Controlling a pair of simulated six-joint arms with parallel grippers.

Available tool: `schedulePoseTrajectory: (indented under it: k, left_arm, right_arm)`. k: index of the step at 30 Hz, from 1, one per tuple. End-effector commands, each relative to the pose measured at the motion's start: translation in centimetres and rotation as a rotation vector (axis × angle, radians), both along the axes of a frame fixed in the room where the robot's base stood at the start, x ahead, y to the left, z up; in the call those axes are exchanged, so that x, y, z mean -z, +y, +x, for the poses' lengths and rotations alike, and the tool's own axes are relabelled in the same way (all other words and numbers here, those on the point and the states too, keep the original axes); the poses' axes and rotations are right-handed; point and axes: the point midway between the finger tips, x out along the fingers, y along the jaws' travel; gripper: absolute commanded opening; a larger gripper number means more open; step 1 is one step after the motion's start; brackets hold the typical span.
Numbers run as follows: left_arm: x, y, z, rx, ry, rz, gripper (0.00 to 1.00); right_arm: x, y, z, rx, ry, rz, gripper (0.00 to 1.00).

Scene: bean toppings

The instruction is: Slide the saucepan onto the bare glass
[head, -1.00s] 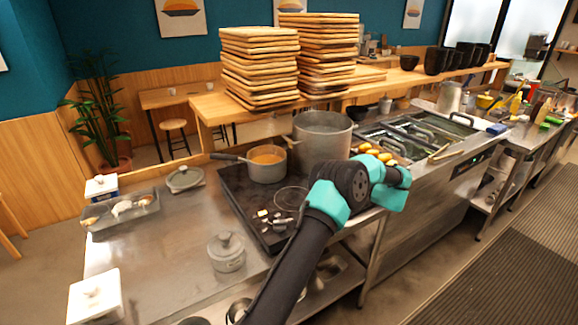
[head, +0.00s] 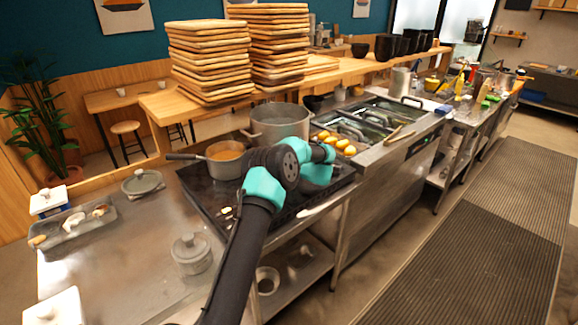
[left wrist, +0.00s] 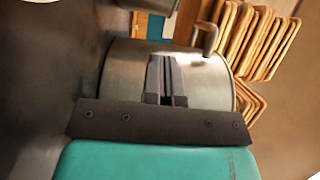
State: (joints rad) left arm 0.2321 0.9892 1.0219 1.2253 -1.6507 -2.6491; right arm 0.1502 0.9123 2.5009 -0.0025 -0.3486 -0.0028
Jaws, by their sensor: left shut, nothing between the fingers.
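The saucepan (head: 224,165), grey with orange contents, sits upright on the black glass hob (head: 196,190). Its handle points left. The hob's front glass is partly hidden behind my left arm. My left gripper (head: 318,166) is over the right side of the hob, to the right of the saucepan and apart from it. Its fingertips are hidden in the head view. In the left wrist view its fingers (left wrist: 166,78) are together and empty, in front of a large metal pot that fills the middle. My right gripper is not in view.
A tall stockpot (head: 279,122) stands behind and right of the saucepan. Small items (head: 228,212) lie at the hob's front left. A lidded grey pot (head: 192,253) and a lid (head: 142,182) stand on the steel counter. Fryer baskets (head: 372,122) are at right. Board stacks rise behind.

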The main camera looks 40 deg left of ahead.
Motion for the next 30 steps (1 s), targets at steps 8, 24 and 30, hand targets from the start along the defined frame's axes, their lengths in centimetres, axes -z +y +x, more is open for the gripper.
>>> schedulePoseTrajectory:
  k: [8,24,30]
  left_arm:
    - [0.0,4.6,-0.7,-0.002,-0.001,0.000,0.00]
    - [0.0,9.9,-3.9,-0.001,0.000,0.000,0.00]
    - [0.0,10.2,-4.4,0.000,0.000,0.000,0.00]
  right_arm:
    - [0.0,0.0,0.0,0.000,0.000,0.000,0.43]
    - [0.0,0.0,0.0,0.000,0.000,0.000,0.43]
    - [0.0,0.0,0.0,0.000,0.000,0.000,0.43]
